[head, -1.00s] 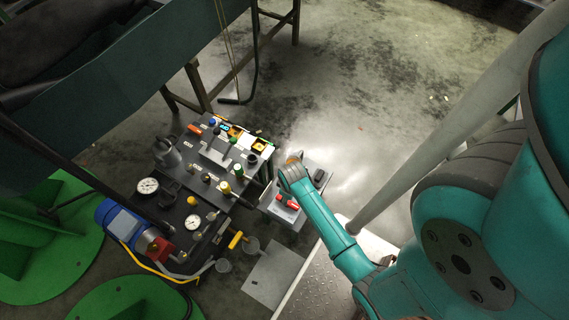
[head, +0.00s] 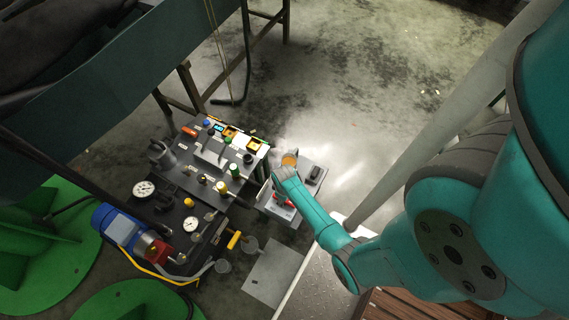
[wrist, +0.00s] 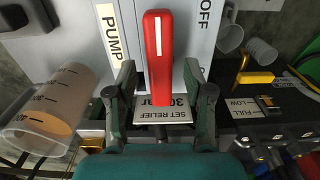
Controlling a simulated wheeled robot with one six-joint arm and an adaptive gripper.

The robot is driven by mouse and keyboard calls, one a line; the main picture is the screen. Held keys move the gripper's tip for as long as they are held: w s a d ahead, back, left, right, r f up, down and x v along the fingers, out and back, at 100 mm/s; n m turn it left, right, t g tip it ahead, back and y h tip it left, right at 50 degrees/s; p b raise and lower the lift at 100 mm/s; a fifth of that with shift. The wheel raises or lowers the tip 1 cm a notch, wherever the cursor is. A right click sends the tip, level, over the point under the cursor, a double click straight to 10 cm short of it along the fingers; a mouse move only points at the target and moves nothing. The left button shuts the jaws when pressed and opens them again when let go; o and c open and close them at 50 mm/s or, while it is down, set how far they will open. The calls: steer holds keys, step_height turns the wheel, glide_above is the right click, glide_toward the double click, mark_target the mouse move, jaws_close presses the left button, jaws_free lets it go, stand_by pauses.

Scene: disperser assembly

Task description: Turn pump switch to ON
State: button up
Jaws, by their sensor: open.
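The pump switch is a red lever (wrist: 158,60) with a white stripe. It stands upright in the wrist view, on a pale grey panel (wrist: 80,50) between a "PUMP" label (wrist: 111,33) and an "OFF" label (wrist: 205,18). My gripper (wrist: 159,82) is open, with one finger on each side of the lever's lower part. A gap shows on both sides; whether either finger touches it I cannot tell. In the head view the red lever (head: 284,201) is partly covered by my arm, and my fingers cannot be made out there.
A "SET RELIEF" plate (wrist: 168,115) lies below the lever. A translucent graduated beaker (wrist: 48,110) is close on the left in the wrist view. The dark bench (head: 180,210) with gauges, valves and a blue motor (head: 118,223) stands left of the panel. Open floor lies behind.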

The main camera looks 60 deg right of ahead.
steer(key=shift+f, duration=0.45)
jaws_close()
